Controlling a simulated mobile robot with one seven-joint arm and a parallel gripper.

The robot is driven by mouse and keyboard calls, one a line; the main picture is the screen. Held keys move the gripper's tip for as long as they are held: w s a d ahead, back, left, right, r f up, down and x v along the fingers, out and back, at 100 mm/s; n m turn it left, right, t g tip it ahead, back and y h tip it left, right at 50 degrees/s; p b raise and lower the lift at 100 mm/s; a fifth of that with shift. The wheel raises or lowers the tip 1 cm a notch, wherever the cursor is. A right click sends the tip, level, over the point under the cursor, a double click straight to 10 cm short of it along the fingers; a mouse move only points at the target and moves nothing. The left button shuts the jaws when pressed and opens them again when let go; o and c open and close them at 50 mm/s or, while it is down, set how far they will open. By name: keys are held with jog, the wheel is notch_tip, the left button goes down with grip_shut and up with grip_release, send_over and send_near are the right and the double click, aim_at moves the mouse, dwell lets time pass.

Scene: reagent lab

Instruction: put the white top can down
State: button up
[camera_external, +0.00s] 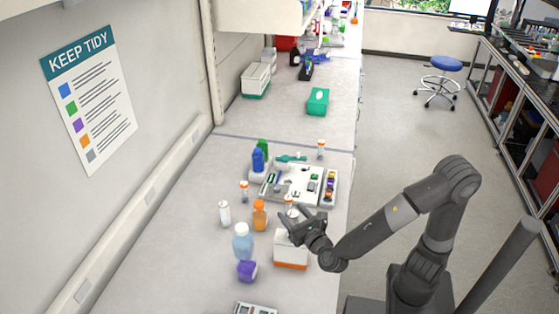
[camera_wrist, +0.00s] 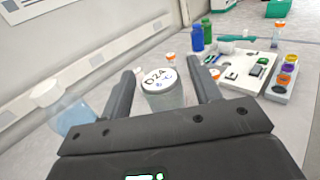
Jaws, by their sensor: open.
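My gripper (camera_wrist: 164,83) is open, with one dark finger on each side of the view in the wrist view. A can with a white top (camera_wrist: 160,80), marked with dark lettering, shows between the fingers. Its grey body looks upright, and its lower part is hidden behind my gripper's palm. A gap shows on each side of the can; I cannot tell its exact depth between the fingers. In the external view, my gripper (camera_external: 290,217) is low over the bench, and I cannot surely pick out the can there.
A white tray (camera_external: 272,198) lies behind. The left part of the bench (camera_external: 165,240) is clear.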

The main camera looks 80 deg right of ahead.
jog(key=v, duration=0.9)
jog(key=s+d+f+m+g+y, duration=0.4)
jog(key=s+d+f+m+g, duration=0.2)
jog(key=s+d+m+g, duration=0.5)
jog(key=s+a+m+t+y, duration=0.1)
jog(key=s+m+t+y, duration=0.2)
jog(key=m, duration=1.3)
jog(key=s+y, duration=0.3)
jog(key=y, duration=0.2)
jog(key=shift+s+a+r+t+y, duration=0.25)
jog(key=shift+s+r+t+y, duration=0.05)
jog(key=shift+r+t+y, duration=0.1)
